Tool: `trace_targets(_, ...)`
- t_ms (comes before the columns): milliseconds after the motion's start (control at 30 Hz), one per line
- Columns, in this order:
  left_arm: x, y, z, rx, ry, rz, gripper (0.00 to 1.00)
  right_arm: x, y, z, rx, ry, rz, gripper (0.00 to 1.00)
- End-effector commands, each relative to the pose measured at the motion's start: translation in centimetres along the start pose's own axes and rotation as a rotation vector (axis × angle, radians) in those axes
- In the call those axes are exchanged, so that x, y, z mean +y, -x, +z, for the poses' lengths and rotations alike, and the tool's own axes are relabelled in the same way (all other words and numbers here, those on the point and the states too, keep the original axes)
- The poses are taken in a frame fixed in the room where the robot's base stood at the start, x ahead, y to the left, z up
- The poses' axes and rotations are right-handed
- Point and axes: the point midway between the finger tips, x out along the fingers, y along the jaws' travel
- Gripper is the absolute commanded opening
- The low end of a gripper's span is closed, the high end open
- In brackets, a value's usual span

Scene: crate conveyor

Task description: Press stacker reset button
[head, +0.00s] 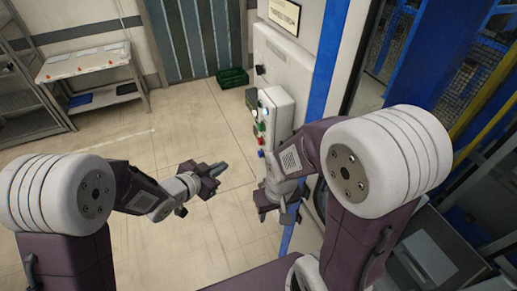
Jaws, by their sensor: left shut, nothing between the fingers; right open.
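A pale control box (277,112) is fixed to the front of a tall white cabinet (283,62). Its face carries several small coloured buttons, among them a green one (261,127), a red one (260,140) and a blue one (261,153). Which one is the reset button cannot be told from any label. My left gripper (218,169) is shut and empty, pointing right, to the left of and below the box and apart from it. My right gripper (274,215) is open and empty below the box, near the blue post.
A green crate (232,78) lies on the floor by the dark door. A white bench (85,62) stands at the back left. A blue post (329,50) and a fenced area (470,60) are at right. The floor at centre left is clear.

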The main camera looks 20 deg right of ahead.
Motion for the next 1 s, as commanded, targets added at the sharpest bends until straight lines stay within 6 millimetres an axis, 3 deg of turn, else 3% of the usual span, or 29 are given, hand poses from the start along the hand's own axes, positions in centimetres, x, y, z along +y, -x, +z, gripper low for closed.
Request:
trace_targets(267,0.1,-0.3,-0.1,-0.002,0.000,-0.002,0.00,0.0,-0.2,0.0,0.000,0.000,0.000,0.48)
trace_targets(733,3.4,-4.8,-3.2,-0.001,0.000,-0.001,0.00,0.0,-1.1,0.1,0.000,0.000,0.000,0.48)
trace_targets(1000,4.3,-6.1,-4.3,-0.001,0.000,-0.003,0.00,0.0,-1.5,0.1,0.000,0.000,0.000,0.48)
